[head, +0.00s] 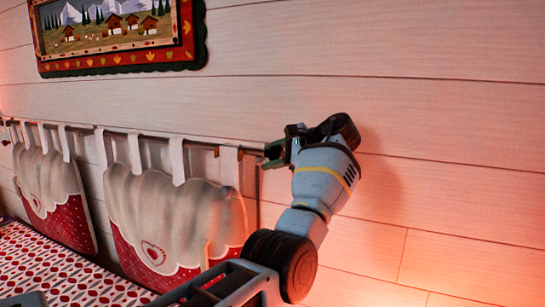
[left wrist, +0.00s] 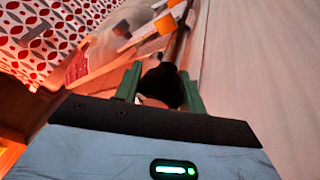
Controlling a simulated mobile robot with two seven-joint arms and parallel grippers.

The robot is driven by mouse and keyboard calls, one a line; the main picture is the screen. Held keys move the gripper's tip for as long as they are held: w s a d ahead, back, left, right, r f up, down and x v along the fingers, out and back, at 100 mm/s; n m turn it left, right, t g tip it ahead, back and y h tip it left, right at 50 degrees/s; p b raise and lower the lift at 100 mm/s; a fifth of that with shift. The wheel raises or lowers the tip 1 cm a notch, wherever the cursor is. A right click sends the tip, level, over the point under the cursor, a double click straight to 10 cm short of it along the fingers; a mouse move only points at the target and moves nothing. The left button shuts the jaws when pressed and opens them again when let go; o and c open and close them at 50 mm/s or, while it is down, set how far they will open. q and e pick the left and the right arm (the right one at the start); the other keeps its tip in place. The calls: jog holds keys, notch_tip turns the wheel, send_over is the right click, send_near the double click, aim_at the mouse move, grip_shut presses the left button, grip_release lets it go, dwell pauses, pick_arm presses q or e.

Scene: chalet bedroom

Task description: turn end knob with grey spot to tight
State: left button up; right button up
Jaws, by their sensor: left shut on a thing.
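My left gripper (head: 273,154) is at the right end of the rod (head: 205,145) that carries the cushions along the wall. In the left wrist view its two green fingers (left wrist: 161,88) are on either side of a dark, rounded end knob (left wrist: 162,80), and it is shut on this knob. I cannot make out the grey spot. In the head view the knob is hidden by the gripper. My right gripper is not in view.
Two red-and-cream cushions (head: 165,215) hang from the rod by white loops, the nearer one just left of my gripper. A patterned bedspread (head: 60,270) lies below. A framed picture (head: 120,30) hangs above. The plank wall (head: 450,170) is bare to the right.

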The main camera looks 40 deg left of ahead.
aim_at(282, 152)
pick_arm(q)
jog(key=o, duration=1)
jog(key=shift+c, duration=0.2)
jog(key=b+v, duration=0.1)
jog(key=v, duration=0.5)
jog(key=shift+w+d, duration=0.1)
jog(key=shift+d, duration=0.1)
jog(key=shift+d+r, duration=0.3)
jog(key=shift+d, duration=0.25)
jog(key=shift+r, duration=0.1)
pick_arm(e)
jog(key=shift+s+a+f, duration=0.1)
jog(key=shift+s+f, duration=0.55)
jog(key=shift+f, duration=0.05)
